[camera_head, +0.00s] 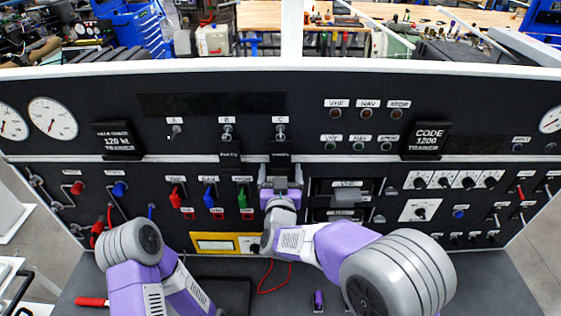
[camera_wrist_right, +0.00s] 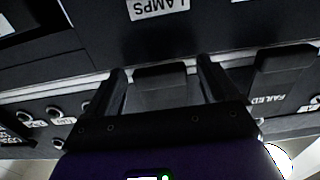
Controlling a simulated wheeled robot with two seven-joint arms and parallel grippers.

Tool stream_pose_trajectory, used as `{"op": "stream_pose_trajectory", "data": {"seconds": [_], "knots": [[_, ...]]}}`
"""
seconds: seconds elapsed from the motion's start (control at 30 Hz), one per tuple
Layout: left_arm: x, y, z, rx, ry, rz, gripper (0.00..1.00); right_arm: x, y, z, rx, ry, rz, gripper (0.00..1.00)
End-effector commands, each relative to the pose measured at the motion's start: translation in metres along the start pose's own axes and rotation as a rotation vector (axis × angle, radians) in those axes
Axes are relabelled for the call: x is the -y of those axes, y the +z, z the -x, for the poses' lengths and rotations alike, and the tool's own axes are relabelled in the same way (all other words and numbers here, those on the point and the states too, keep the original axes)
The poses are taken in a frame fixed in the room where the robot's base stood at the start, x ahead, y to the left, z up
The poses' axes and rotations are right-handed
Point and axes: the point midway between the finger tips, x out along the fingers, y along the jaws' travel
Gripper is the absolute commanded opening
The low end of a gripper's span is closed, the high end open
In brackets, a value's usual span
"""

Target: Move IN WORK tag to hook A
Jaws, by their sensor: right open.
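Hook A (camera_head: 175,131) is bare at the left of the hook row on the black panel. Hook B (camera_head: 227,133) carries a dark tag (camera_head: 229,155); the tag marked FAILED (camera_wrist_right: 285,75) shows in the right wrist view. Hook C (camera_head: 280,133) carries another dark tag (camera_head: 280,158), its lettering not legible. My right gripper (camera_head: 280,180) is just below hook C, at this tag. In the right wrist view its open fingers (camera_wrist_right: 163,85) stand on either side of a dark plate (camera_wrist_right: 165,88), apparently that tag. My left gripper is out of view; only its arm shows.
Red, blue and green switches (camera_head: 210,193) sit left of my right gripper. A VHF radio unit (camera_head: 346,190) juts out on its right. A ledge runs across the panel below the hooks. The panel around hook A is clear.

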Motion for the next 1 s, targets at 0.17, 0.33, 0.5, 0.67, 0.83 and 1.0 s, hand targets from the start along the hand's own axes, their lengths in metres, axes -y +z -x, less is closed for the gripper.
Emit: {"op": "stream_pose_trajectory", "data": {"seconds": [0.17, 0.33, 0.5, 0.67, 0.83, 1.0], "knots": [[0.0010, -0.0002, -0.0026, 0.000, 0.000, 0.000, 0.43, 0.0000, 0.0008, 0.0002, 0.000, 0.000, -0.001, 0.87], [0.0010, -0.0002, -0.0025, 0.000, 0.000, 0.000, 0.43, 0.0001, 0.0002, 0.0002, 0.000, 0.000, 0.000, 0.87], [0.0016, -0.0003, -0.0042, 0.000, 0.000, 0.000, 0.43, 0.0000, 0.0006, 0.0003, 0.000, 0.000, 0.000, 0.87], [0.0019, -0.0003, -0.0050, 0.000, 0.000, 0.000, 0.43, 0.0002, 0.0003, 0.0003, 0.000, 0.000, 0.000, 0.87], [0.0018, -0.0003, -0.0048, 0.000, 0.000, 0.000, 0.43, 0.0001, 0.0001, 0.0003, 0.000, 0.000, 0.000, 0.73], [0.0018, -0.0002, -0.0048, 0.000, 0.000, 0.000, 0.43, 0.0001, 0.0001, 0.0003, 0.000, 0.000, 0.000, 0.47]]}}
